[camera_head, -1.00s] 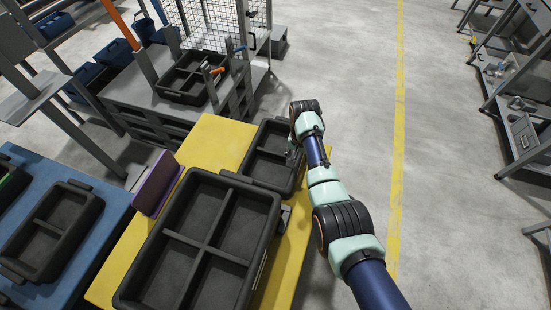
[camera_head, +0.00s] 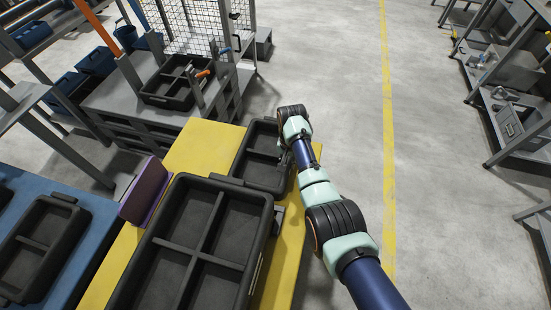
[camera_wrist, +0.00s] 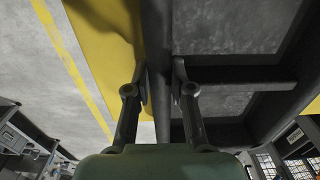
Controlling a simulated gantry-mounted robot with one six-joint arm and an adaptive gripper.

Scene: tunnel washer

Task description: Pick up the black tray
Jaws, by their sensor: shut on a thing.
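The black tray (camera_head: 252,171) with two visible compartments is at the far right end of the yellow tabletop in the head view. Its wall and divider also show in the wrist view (camera_wrist: 235,73). My gripper (camera_wrist: 159,78) is shut on the tray's side wall, one finger on each side of it. In the head view my arm comes in from the lower right and hides most of the gripper and part of the tray's right side. I cannot tell whether the tray touches the tabletop.
A larger black tray (camera_head: 201,254) with several compartments is just in front on the yellow table (camera_head: 203,147). Another black tray (camera_head: 45,246) is on the blue table. A grey bench behind holds one more tray (camera_head: 178,84). Open floor is right.

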